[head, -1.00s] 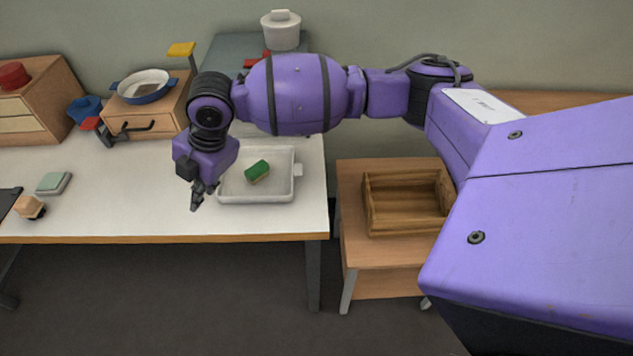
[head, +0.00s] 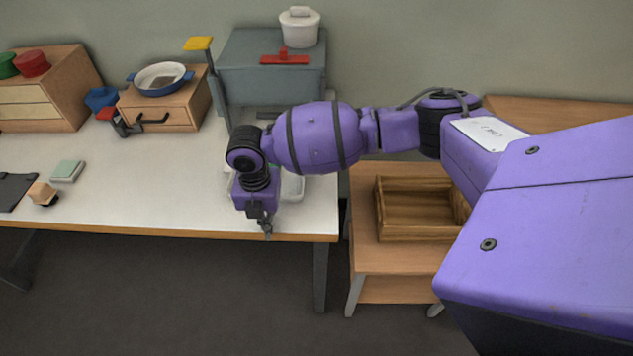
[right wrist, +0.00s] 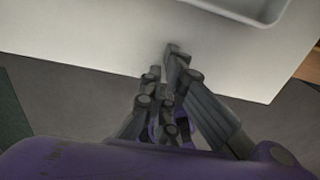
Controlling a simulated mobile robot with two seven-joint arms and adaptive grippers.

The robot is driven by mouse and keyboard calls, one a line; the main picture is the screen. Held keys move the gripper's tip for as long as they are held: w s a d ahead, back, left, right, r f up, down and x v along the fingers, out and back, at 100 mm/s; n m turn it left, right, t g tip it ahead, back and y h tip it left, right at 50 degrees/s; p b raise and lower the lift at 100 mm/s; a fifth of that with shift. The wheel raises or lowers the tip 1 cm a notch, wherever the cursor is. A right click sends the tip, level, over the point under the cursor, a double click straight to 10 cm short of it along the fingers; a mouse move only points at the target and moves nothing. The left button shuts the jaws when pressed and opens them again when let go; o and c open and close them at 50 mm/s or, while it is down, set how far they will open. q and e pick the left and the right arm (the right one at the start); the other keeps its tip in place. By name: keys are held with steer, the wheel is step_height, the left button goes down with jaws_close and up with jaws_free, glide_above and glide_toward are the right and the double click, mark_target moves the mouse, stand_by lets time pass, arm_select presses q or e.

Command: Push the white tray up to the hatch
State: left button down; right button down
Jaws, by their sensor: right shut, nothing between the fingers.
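The white tray (head: 293,188) lies on the table behind my right arm, which hides most of it and its contents. In the right wrist view, a near rim and corner of the tray (right wrist: 245,14) show at the top. My right gripper (head: 268,233) is on the near side of the tray, by the table's front edge, pointing down. Its fingers (right wrist: 168,60) are shut and empty, apart from the tray. A grey box (head: 275,88) with a red bar (head: 285,58) stands behind the tray; I cannot make out its hatch clearly. My left gripper is out of view.
A yellow-topped post (head: 199,44) stands left of the grey box, which has a white pot (head: 300,27) on top. A small drawer box (head: 165,112) carries a blue pan (head: 160,77). A wooden crate (head: 418,222) sits on a stand to the right.

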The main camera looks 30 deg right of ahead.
steer(key=w, duration=0.1)
steer(key=w+d, duration=0.1)
steer(key=w, duration=0.1)
steer(key=shift+w+d+r, duration=0.1)
steer(key=shift+d+r, duration=0.25)
steer(key=shift+d, duration=0.05)
steer(key=w+d, duration=0.2)
steer(key=w, duration=0.1)
steer(key=shift+f+b, duration=0.1)
steer(key=shift+b, duration=0.2)
steer(key=shift+w+d, duration=0.15)
steer(key=shift+w, duration=0.15)
